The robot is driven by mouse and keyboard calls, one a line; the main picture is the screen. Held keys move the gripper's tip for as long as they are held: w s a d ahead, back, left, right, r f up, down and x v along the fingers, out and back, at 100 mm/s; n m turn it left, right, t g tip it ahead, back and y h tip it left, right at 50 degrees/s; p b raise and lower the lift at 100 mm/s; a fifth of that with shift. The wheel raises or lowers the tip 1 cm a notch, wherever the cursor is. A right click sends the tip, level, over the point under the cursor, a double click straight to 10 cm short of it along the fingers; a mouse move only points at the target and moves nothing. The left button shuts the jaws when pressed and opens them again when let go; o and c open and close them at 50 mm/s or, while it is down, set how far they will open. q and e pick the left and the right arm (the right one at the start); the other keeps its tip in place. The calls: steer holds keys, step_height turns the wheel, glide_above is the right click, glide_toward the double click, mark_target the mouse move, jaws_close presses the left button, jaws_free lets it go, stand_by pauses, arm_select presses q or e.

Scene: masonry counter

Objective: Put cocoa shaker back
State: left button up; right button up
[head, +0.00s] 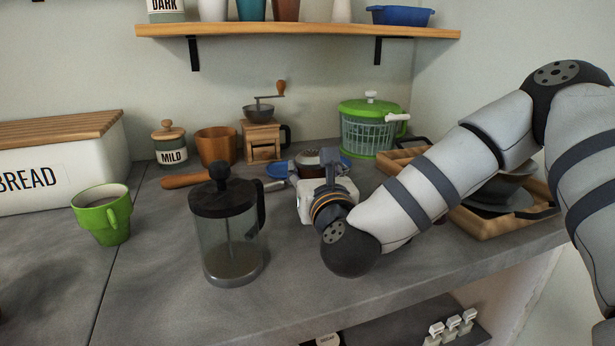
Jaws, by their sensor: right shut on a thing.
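My right gripper (322,178) reaches in from the right, low over the middle of the counter, and points away from me. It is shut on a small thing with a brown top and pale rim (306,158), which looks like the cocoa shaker. The gripper and wrist hide most of it, so its tilt and whether it touches what is beneath cannot be told. Blue dishware (277,170) shows on both sides of it. My left gripper is out of view.
A glass French press (232,240) stands left of my right wrist. Behind are a wooden grinder (263,140), brown pan (216,147), MILD jar (170,145) and green salad spinner (370,128). A green mug (103,215) and bread box (60,170) stand left. A shelf (300,30) hangs above.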

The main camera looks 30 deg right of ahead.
step_height(320, 180, down, 2)
steer(key=shift+d+f, duration=0.1)
steer(key=shift+f, duration=0.05)
steer(key=shift+s+r, duration=0.25)
steer(key=shift+r, duration=0.2)
steer(key=shift+c, duration=0.6)
steer(key=shift+f, duration=0.15)
steer(key=o, duration=0.9)
steer(key=shift+w+f, duration=0.1)
steer(key=shift+f, duration=0.05)
steer(key=o, duration=0.4)
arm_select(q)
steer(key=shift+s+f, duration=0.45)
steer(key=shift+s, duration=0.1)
